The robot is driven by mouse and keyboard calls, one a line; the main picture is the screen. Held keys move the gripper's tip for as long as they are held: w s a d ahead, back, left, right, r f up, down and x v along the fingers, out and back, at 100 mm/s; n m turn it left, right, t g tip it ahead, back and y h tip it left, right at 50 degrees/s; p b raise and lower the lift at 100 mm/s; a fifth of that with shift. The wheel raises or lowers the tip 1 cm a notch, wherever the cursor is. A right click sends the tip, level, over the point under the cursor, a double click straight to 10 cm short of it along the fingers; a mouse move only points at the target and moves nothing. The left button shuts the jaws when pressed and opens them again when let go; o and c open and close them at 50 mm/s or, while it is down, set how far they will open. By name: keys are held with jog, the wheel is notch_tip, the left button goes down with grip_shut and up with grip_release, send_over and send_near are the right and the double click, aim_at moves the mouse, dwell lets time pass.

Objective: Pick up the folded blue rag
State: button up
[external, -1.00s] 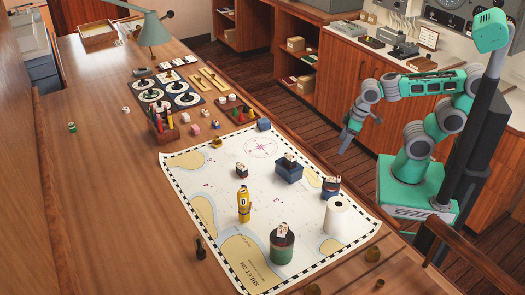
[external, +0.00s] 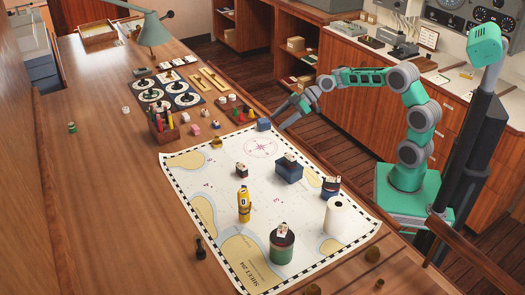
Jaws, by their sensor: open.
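A small blue item (external: 264,125), which looks like the folded blue rag, lies at the far right edge of the wooden table, just beyond the chart's top corner. It is too small to make out its folds. My gripper (external: 281,117) is open and empty. It reaches in from the right with its fingers pointing down and left, close to the right of the blue item in the picture. A gap seems to remain between them, but I cannot tell its height above the table.
A chart (external: 215,180) covers the near table. On it stand a blue box (external: 289,172), a yellow bottle (external: 244,206), a white roll (external: 337,217), a dark tin (external: 331,188) and a green jar (external: 282,248). A pencil holder (external: 163,133) stands left of the blue item.

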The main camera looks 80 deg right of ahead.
aim_at(258, 125)
jog(key=w, duration=0.1)
jog(key=w+d+t+y, duration=0.1)
jog(key=w, duration=0.1)
jog(key=shift+f+t, duration=0.1)
jog(key=shift+t, duration=0.2)
jog(key=x, duration=0.4)
jog(key=r+p+x, duration=0.1)
jog(key=x, duration=0.2)
jog(key=shift+a, duration=0.2)
jog(key=c, duration=1.4)
jog(key=shift+r, duration=0.15)
jog(key=shift+c, duration=0.2)
